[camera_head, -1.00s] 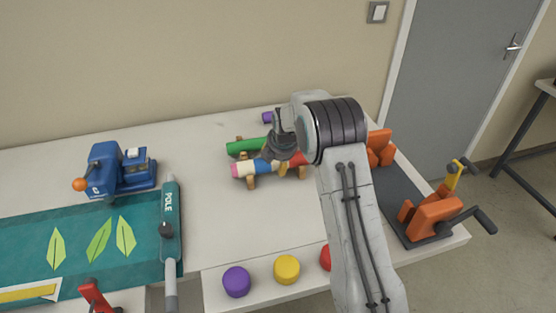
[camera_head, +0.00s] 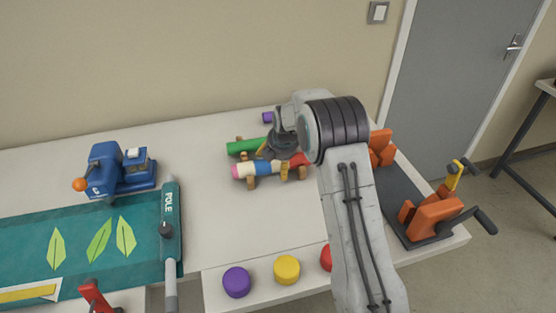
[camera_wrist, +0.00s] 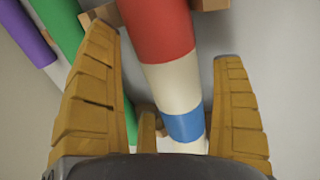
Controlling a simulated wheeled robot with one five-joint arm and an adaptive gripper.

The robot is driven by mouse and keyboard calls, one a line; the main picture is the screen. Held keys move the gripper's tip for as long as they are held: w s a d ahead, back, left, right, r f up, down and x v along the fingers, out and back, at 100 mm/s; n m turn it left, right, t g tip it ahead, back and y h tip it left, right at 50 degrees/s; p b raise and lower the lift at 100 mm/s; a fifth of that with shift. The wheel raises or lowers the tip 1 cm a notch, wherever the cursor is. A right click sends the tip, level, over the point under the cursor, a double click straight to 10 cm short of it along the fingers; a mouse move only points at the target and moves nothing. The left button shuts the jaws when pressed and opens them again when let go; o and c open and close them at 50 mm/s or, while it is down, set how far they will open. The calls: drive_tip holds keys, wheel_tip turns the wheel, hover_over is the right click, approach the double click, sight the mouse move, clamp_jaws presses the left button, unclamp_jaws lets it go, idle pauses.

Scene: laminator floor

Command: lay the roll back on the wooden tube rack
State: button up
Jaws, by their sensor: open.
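A striped roll (camera_head: 249,169) in pink, cream, blue and red lies across wooden supports of the tube rack (camera_head: 251,183), in front of a green roll (camera_head: 243,146). My gripper (camera_head: 273,161) is over its middle, hiding part of it. In the wrist view my gripper (camera_wrist: 165,50) has its two yellow fingers spread wide on either side of the striped roll (camera_wrist: 180,88), with gaps showing. The green roll (camera_wrist: 62,25) and a purple roll (camera_wrist: 28,35) lie outside the left finger. A wooden support (camera_wrist: 208,4) shows at the top.
A blue machine (camera_head: 120,172) and a teal sheet with a pole (camera_head: 171,220) lie left. An orange clamp device (camera_head: 432,217) stands right. The tabletop left of the rack is clear.

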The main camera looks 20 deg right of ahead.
drive_tip(key=v, duration=1.1)
drive_tip(key=shift+r, duration=0.15)
